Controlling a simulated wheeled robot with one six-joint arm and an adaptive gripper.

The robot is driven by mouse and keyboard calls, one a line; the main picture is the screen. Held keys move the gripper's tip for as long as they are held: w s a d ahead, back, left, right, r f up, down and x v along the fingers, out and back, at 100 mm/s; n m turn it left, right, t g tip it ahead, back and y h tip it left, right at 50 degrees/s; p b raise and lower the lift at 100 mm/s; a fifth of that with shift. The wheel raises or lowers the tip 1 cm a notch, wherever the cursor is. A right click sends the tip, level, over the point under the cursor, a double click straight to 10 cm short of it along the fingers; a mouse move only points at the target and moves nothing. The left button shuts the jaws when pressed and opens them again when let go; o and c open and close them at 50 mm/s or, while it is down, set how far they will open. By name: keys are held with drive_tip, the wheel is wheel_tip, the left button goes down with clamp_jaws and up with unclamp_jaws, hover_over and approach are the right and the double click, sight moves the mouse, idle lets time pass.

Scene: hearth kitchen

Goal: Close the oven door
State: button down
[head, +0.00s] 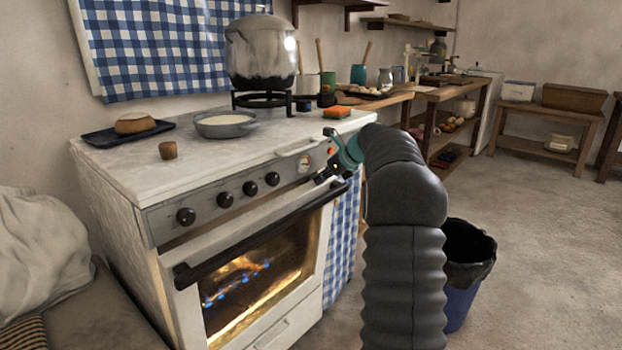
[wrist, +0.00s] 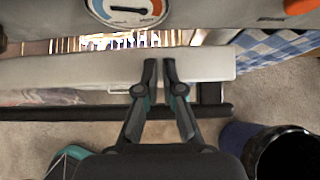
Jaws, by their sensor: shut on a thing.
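The oven door (head: 310,262) is white with a glass window and stands slightly open at the top. In the wrist view a lit gap with rack bars shows behind the door's top edge (wrist: 75,72). A black bar handle (head: 262,236) runs across the door's upper front; it also shows in the wrist view (wrist: 60,113). My gripper (head: 328,174) is at the door's upper right corner. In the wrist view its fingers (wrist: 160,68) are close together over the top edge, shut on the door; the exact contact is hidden.
A blue bin (head: 460,300) stands right of my arm. A checked cloth (head: 343,225) hangs beside the oven.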

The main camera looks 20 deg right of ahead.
drive_tip(key=a+r+v, duration=0.1)
drive_tip(key=v, duration=0.9)
drive_tip(key=shift+a+r, duration=0.25)
drive_tip(key=s+a+f+n+g+h, duration=0.1)
drive_tip(key=s+a+f+n+g, duration=0.15)
drive_tip(key=s+f+n, duration=0.7)
drive_tip(key=s+a+f+n+h, duration=0.2)
drive_tip(key=s+a+n, duration=1.9)
drive_tip(key=s+a, duration=0.4)
drive_tip(key=shift+s+a+f+n+h, duration=0.2)
drive_tip(key=shift+s+f+n+h, duration=0.2)
drive_tip(key=shift+s, duration=1.75)
